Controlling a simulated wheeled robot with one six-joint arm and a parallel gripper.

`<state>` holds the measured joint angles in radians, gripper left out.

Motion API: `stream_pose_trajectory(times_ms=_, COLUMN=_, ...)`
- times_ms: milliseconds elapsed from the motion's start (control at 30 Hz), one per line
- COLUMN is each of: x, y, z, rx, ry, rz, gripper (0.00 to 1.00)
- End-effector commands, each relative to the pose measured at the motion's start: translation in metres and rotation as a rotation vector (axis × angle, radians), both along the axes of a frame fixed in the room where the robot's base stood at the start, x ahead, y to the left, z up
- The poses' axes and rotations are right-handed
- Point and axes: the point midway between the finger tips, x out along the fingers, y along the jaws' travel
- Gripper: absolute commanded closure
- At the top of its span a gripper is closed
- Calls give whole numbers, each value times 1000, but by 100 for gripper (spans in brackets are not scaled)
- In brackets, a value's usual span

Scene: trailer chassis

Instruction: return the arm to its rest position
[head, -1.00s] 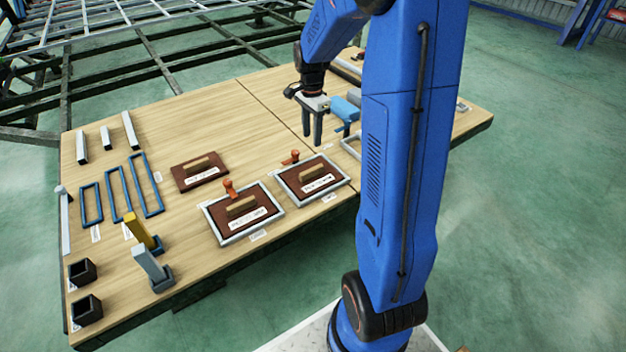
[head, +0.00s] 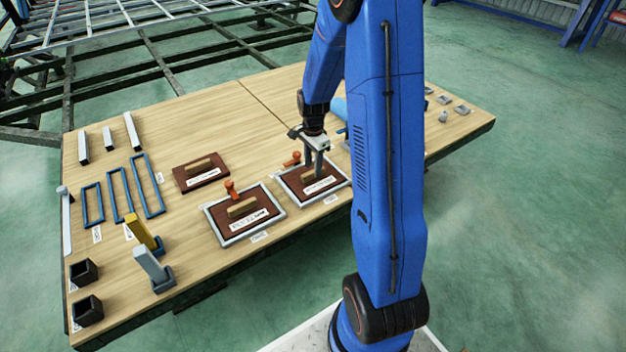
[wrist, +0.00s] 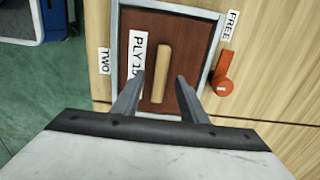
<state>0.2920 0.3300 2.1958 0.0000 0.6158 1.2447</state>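My blue arm (head: 388,150) reaches over the wooden workbench (head: 215,105). My gripper (head: 314,175) points down above the right framed brown panel (head: 333,194). In the wrist view my gripper (wrist: 160,77) has its two fingers apart with nothing held. The panel's wooden handle (wrist: 162,72) shows between and beyond the fingertips. The panel (wrist: 185,60) sits in a grey frame, with a label reading PLY15 in part. I cannot tell the exact height of the fingertips above the panel.
A second framed panel (head: 222,220) and an unframed panel (head: 187,178) lie to the left. An orange clamp (wrist: 226,75) sits beside the right frame by a FREE label. Blue frames (head: 119,195), upright yellow (head: 141,230) and grey (head: 150,264) pieces and black boxes (head: 86,308) stand further left.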

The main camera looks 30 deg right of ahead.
Motion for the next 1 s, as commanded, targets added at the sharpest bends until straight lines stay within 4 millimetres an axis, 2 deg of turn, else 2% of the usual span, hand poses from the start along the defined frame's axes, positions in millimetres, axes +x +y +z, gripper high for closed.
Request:
stream_pose_trajectory(times_ms=100, x=0, y=0, z=-16, rx=1, ry=2, rz=0, gripper=61)
stream_pose_trajectory(times_ms=200, x=0, y=0, z=-23, rx=0, ry=1, rz=0, gripper=61)
stream_pose_trajectory(times_ms=467, x=0, y=0, z=-25, rx=0, ry=0, rz=0, gripper=61)
stream_pose_trajectory(times_ms=500, x=0, y=0, z=-25, rx=0, ry=0, rz=0, gripper=66)
stream_pose_trajectory(times_ms=633, x=0, y=0, z=-25, rx=0, ry=0, rz=0, gripper=97)
stream_pose_trajectory(times_ms=667, x=0, y=0, z=-25, rx=0, ry=0, rz=0, gripper=100)
stream_pose_trajectory(times_ms=1000, x=1, y=0, z=-21, rx=0, ry=-1, rz=0, gripper=100)
